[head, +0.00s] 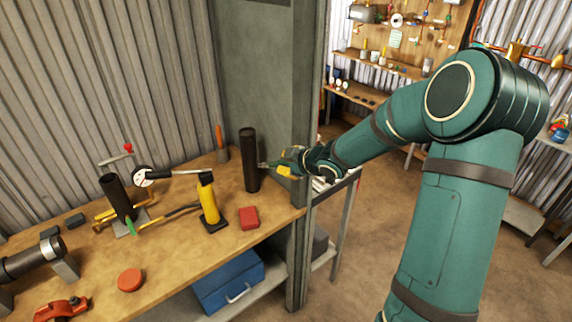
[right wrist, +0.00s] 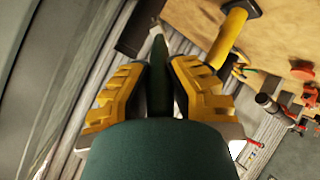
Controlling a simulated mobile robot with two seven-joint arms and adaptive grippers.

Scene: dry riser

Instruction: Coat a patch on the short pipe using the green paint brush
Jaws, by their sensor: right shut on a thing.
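The green paint brush (right wrist: 158,70) points away from my right gripper (right wrist: 160,95), which is shut on its handle; the yellow finger pads sit on either side. In the head view my right gripper (head: 284,168) is at the right rear of the bench. The brush tip (head: 263,165) reaches left to the side of a dark upright pipe (head: 249,160), close to or touching it. The same dark pipe (right wrist: 134,30) is beside the tip in the wrist view. A shorter dark pipe (head: 117,195) stands further left; the frames do not settle which is the short pipe. My left gripper is out of view.
On the wooden bench (head: 180,260) are a yellow bottle-like tool (head: 208,200), a red block (head: 249,217), a gauge (head: 143,176) and an orange-handled tool (head: 221,143). A grey post (head: 304,120) stands close behind my right gripper. A blue toolbox (head: 228,282) sits below.

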